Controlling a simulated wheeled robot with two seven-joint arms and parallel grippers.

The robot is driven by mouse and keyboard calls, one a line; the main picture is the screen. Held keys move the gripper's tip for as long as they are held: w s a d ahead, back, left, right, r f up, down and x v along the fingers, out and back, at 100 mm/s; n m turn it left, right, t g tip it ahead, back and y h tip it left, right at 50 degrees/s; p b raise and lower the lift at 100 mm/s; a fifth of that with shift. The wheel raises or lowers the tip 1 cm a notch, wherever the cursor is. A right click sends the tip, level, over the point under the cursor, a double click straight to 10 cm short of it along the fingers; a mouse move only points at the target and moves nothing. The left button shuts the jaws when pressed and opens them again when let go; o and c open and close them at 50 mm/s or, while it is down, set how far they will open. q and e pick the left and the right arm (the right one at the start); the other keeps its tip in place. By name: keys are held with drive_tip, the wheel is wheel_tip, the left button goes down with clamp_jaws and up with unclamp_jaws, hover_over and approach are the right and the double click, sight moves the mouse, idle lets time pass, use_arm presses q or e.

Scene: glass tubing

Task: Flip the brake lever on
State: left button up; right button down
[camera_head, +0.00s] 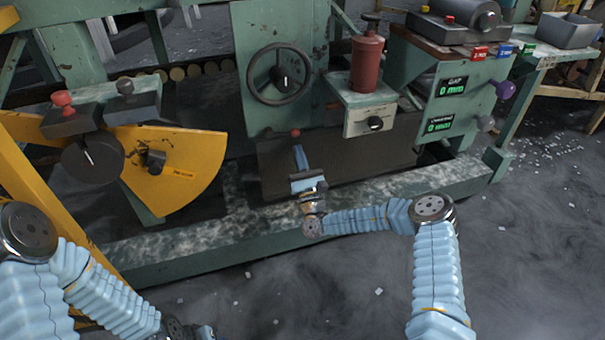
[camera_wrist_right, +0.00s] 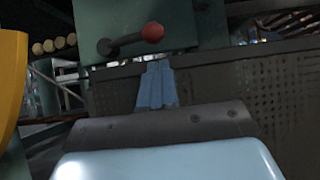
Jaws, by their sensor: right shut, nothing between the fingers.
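A lever with a red ball knob (camera_head: 295,132) sits low on the green machine panel; I take it for the brake lever, though no label on it can be read. In the right wrist view its knob (camera_wrist_right: 153,32) is at the top, with a dark arm (camera_wrist_right: 122,42) running left from it to a pivot. My right gripper (camera_head: 299,150) is shut and empty, its blue fingers pointing up just below the knob. In the wrist view the fingertips (camera_wrist_right: 158,65) are apart from the knob.
A black handwheel (camera_head: 280,74) is above the lever. A red cylinder (camera_head: 367,62) stands on a box to the right. A yellow sector plate (camera_head: 185,175) is at the left. A perforated dark panel (camera_wrist_right: 290,90) lies behind my right fingers. A green beam (camera_head: 200,248) crosses in front.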

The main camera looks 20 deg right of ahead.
sight(282, 133)
wheel_tip(282, 133, up, 2)
drive_tip(key=shift+w+r, duration=0.1)
drive_tip(key=shift+w, duration=0.05)
idle(0.4)
drive_tip(key=shift+d+r+n+y+p, duration=0.1)
drive_tip(key=shift+r+n+y+p, duration=0.15)
drive_tip(key=shift+n+y+p, duration=0.4)
wheel_tip(282, 133, up, 8)
drive_tip(key=n+g+y+p, duration=0.7)
drive_tip(key=n+y+p, duration=0.3)
drive_tip(key=n+p, duration=0.4)
drive_tip(key=shift+a+n+g, duration=0.3)
drive_tip(key=shift+n+g, duration=0.1)
drive_tip(key=shift+n, duration=1.95)
drive_tip(key=shift+a, duration=0.1)
